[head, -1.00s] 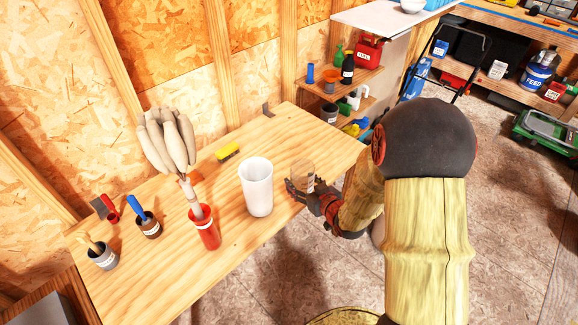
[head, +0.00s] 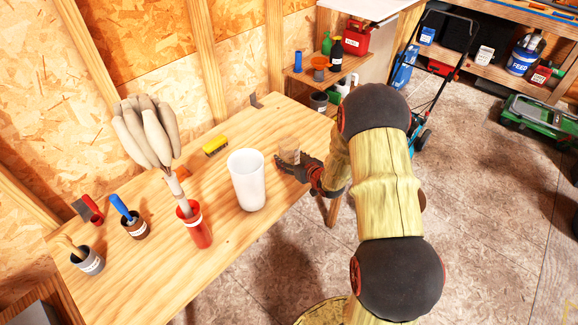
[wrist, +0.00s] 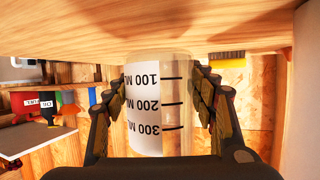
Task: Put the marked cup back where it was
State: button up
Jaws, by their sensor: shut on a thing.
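The marked cup (head: 289,156) is clear, with a white label and black lines reading 100, 200 and 300 ML in the wrist view (wrist: 158,110). My gripper (head: 287,165) is shut on its sides, one finger on each side. The wrist picture is upside down, with the wooden tabletop (wrist: 150,25) at its top; the cup stands upright there. The cup is at the right part of the workbench (head: 165,270), right of a tall white cup (head: 247,182). I cannot tell whether its base touches the bench.
A yellow brush (head: 215,145) lies behind. Small pots (head: 135,229) stand at the left.

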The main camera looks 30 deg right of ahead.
jog(key=shift+w+d+f, duration=0.15)
jog(key=shift+w+f, duration=0.15)
jog(key=shift+f, duration=0.1)
jog(key=shift+f+b, duration=0.75)
jog(key=shift+f, duration=0.75)
jog(key=shift+f, duration=0.15)
jog(key=o, duration=1.5)
